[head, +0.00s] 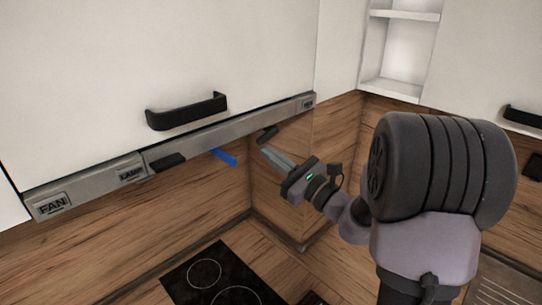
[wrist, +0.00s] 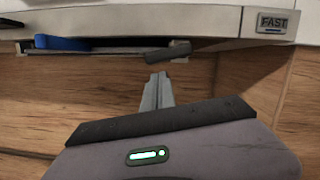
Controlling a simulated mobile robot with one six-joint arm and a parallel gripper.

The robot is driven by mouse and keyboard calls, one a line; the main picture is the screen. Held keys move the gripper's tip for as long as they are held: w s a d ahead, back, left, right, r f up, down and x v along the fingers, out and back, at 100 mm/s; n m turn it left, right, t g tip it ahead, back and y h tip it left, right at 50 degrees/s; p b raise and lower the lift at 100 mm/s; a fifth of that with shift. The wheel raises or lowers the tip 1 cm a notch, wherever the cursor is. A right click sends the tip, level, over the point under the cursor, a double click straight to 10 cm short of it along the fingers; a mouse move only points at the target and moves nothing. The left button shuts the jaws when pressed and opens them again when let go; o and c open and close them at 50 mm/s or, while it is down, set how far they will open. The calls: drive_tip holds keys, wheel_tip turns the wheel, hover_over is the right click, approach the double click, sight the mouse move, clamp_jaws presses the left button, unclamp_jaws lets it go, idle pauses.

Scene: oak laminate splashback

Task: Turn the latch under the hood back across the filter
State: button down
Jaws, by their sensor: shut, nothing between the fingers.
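A dark grey latch (wrist: 168,52) hangs under the hood's front strip in the wrist view, slightly tilted. It looks like the dark bar (head: 268,133) near the right end of the hood in the head view. A blue piece (wrist: 62,44) is to its left under the hood, and it also shows in the head view (head: 223,157). The filter is seen only edge-on, if at all. My gripper (wrist: 160,76) is shut and empty, its fingertips just below the latch, apparently apart from it. It also shows in the head view (head: 266,153).
The hood's front strip (head: 225,134) carries buttons marked FAN (head: 52,205), LAMP (head: 131,172) and FAST (wrist: 271,23). Another dark piece (head: 168,161) is under its left part. A black handle (head: 187,110) juts out above. A black hob (head: 215,278) lies below; the air between is clear.

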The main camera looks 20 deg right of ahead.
drive_tip(key=s+d+f+b, duration=0.4)
drive_tip(key=s+f, duration=0.1)
drive_tip(key=s, duration=0.3)
drive_tip(key=shift+s+d+f, duration=0.15)
drive_tip(key=shift+s+d, duration=0.1)
drive_tip(key=shift+s, duration=0.15)
